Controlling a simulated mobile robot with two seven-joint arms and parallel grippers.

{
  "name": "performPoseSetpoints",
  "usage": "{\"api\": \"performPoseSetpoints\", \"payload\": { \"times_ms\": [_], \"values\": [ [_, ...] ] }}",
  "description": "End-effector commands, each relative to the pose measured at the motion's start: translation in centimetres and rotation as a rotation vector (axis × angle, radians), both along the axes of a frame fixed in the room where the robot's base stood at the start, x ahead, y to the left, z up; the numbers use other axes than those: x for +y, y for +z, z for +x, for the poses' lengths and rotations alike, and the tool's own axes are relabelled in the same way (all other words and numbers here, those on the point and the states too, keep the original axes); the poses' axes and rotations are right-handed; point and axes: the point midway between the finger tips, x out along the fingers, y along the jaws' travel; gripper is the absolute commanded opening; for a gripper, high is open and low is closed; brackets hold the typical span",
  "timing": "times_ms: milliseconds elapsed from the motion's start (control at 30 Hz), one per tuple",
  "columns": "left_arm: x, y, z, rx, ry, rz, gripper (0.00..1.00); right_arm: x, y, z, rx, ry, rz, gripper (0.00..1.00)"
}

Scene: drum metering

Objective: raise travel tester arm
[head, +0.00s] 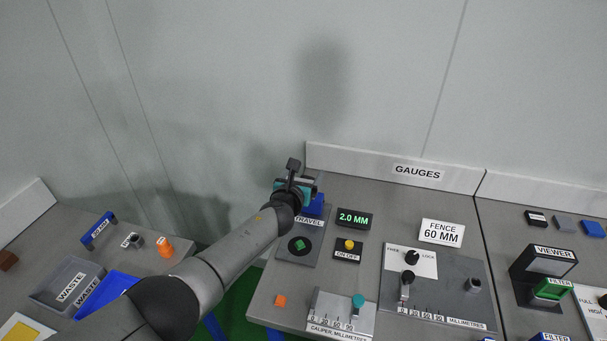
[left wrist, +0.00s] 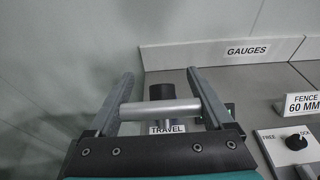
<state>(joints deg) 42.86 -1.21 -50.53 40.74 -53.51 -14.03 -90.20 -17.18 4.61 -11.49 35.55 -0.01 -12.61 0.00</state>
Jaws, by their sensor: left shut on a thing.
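The travel tester (head: 297,252) is a grey plate labelled TRAVEL, with a blue part (head: 316,207) at its back. A small green block (head: 300,245) sits on its round black pad. My left gripper (head: 293,182) is above the plate's back end, hiding much of the tester arm. In the left wrist view its fingers (left wrist: 160,80) are shut on a silver crossbar (left wrist: 160,108), which I take as the tester arm's handle. A black knob (left wrist: 162,91) stands just behind the bar. The display (head: 354,218) reads 2.0 MM. My right gripper is not in view.
A yellow button (head: 349,244) on an ON OFF box is right of the tester. The FENCE 60 MM sign (head: 441,233) stands further right. A GAUGES backboard (head: 417,172) closes the rear.

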Motion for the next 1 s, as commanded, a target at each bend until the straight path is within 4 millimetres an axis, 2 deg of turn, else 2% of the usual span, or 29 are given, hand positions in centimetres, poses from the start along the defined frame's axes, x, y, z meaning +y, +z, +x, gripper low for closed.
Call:
{"api": "performPoseSetpoints", "payload": {
  "times_ms": [33, 167, 200, 300, 667, 1000],
  "values": [
    [0.0, -0.9, -0.4, 0.015, -0.003, 0.004, 0.00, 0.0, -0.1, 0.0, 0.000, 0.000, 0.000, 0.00],
    [0.0, -0.9, -0.4, 0.016, -0.004, 0.004, 0.00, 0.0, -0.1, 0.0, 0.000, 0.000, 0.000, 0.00],
    [0.0, -0.9, -0.4, 0.016, -0.004, 0.004, 0.87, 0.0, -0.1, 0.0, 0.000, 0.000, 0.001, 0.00],
    [0.0, -0.8, -0.4, 0.014, -0.003, 0.004, 0.98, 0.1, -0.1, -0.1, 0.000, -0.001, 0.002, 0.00],
    [0.1, -0.2, -0.4, 0.006, -0.001, 0.002, 1.00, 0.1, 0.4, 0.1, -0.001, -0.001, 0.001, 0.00],
    [1.2, 1.0, -3.5, 0.007, -0.001, 0.002, 1.00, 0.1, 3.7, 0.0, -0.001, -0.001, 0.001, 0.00]
  ]
}}
